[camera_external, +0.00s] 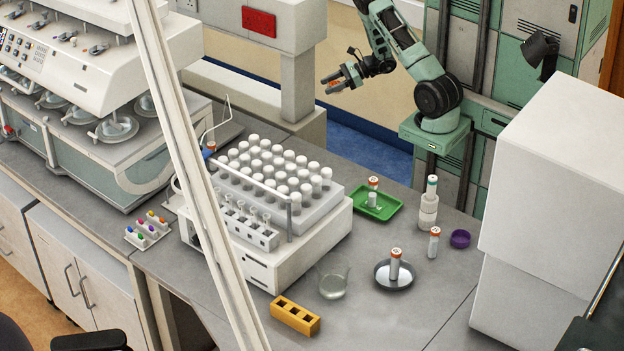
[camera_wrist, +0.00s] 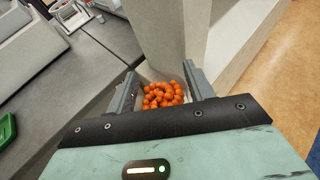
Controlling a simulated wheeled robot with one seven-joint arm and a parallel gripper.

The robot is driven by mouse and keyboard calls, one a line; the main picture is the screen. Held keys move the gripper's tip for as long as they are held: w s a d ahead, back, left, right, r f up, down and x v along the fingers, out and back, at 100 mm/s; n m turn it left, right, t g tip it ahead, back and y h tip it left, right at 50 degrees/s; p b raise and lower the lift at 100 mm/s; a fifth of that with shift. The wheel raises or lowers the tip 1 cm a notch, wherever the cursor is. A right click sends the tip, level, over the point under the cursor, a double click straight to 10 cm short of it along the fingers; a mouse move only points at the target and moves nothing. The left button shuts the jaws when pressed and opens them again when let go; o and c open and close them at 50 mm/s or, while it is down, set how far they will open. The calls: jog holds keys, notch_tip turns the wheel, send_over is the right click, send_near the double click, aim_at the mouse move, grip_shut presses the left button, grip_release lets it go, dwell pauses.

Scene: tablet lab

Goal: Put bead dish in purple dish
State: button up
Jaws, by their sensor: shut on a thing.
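My gripper (camera_external: 341,79) is held up at the top middle of the external view, away from the bench top. In the wrist view, my gripper (camera_wrist: 161,88) is shut on the bead dish, which is heaped with orange beads (camera_wrist: 162,95). The dish's own wall is mostly hidden by the beads and the fingers. A little orange of the beads (camera_external: 334,86) shows at the fingertips in the external view. The small round purple dish (camera_external: 460,239) stands on the bench at the right, well apart from my gripper, and looks empty.
A green tray (camera_external: 387,208) and a vial rack machine (camera_external: 268,240) lie left. A big white box (camera_external: 555,190) stands right.

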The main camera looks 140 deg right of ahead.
jog(key=w+a+r+n+g+y+p, duration=0.3)
jog(key=w+a+n+y+p, duration=0.4)
jog(key=w+a+n+y, duration=1.4)
jog(key=w+a+r+n+g+h+p, duration=0.35)
jog(key=a+r+n+g, duration=0.25)
jog(key=n+g, duration=0.4)
jog(key=w+a+r+n+g+h+p, duration=0.35)
jog(key=a+r+n+g, duration=0.3)
jog(key=n+g, duration=0.3)
jog(key=w+a+f+n+t+h+p, duration=0.1)
jog(key=w+a+n+t+h, duration=0.2)
jog(key=n+h, duration=0.45)
jog(key=w+a+n+h+p, duration=0.2)
jog(key=w+a+n+h, duration=0.3)
jog(key=h, duration=0.3)
jog(key=n+t+y+p, duration=0.2)
jog(key=n+t+y, duration=0.1)
jog(key=n+t, duration=1.7)
send_over(461, 239)
jog(key=w, duration=0.2)
notch_tip(461, 239, down, 11)
jog(key=f+b, duration=0.2)
jog(key=f, duration=0.1)
jog(key=f+b, duration=0.2)
jog(key=f, duration=0.1)
jog(key=f+b, duration=0.2)
jog(key=f, duration=0.2)
jog(key=shift+w+d+f+b, duration=0.1)
jog(key=shift+w+d+b, duration=0.05)
jog(key=shift+d+b, duration=0.25)
